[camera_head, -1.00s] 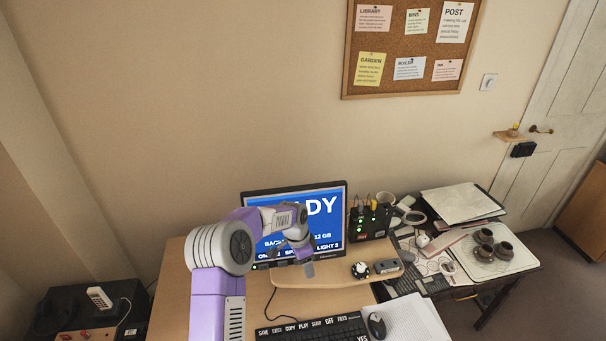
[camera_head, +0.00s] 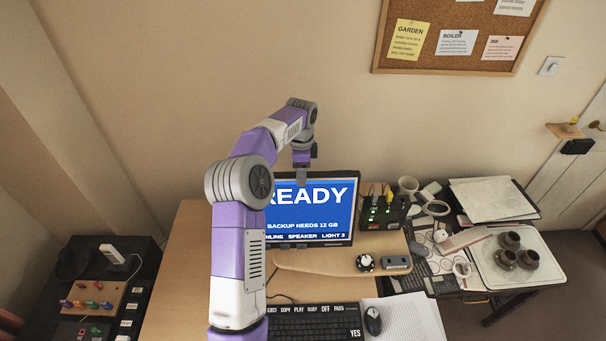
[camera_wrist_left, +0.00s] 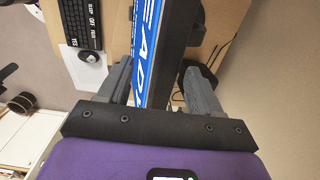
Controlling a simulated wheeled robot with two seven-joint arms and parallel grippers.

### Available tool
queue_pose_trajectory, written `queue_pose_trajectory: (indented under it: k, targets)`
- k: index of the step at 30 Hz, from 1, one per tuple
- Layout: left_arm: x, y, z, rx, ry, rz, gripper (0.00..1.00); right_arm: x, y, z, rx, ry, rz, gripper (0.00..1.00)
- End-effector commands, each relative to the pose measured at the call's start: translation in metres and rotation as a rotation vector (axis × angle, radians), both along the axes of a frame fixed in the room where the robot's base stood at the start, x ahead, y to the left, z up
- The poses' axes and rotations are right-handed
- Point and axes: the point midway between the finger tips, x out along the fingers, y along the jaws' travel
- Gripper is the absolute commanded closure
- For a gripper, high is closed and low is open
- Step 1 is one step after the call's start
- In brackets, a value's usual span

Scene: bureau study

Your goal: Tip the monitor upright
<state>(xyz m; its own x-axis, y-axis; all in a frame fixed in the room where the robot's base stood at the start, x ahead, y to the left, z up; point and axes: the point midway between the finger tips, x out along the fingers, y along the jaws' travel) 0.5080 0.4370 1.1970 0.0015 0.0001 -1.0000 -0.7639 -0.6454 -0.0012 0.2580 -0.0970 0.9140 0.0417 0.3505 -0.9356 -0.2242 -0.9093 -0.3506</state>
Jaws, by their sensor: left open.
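The monitor (camera_head: 322,212) stands on the desk against the back wall. Its lit blue screen reads READY and faces me. Any lean is hard to judge from above. My left gripper (camera_head: 302,178) points down at the monitor's top edge, left of its middle, and covers a little of the screen. In the left wrist view the monitor (camera_wrist_left: 165,55) runs between the two grey fingers of my left gripper (camera_wrist_left: 158,72). The fingers are open, one on the screen side and one on the back side, with gaps visible. My right gripper is out of view.
A wooden shelf (camera_head: 340,262) in front of the monitor holds a round knob (camera_head: 365,262). A keyboard (camera_head: 315,325) and mouse (camera_head: 373,321) lie nearer. A black box with green lights (camera_head: 383,213) stands close to the monitor's right. The wall is just behind.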

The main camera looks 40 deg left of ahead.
Motion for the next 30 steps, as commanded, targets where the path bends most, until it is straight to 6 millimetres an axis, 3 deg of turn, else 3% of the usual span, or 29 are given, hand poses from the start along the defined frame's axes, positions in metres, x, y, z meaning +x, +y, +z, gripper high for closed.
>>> queue_pose_trajectory:
  k: [6, 15, 28, 30]
  targets:
    - [0.000, -0.001, -0.023, -0.001, 0.001, 0.000, 0.35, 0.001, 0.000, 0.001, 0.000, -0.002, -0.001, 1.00]
    - [0.000, -0.001, -0.026, 0.000, -0.001, 0.000, 0.35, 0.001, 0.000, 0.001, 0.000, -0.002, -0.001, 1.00]
    - [0.000, 0.000, -0.025, 0.001, -0.001, 0.000, 1.00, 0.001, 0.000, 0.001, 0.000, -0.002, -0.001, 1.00]
    - [0.000, 0.000, -0.025, 0.001, -0.001, 0.000, 1.00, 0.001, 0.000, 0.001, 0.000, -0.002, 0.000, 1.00]
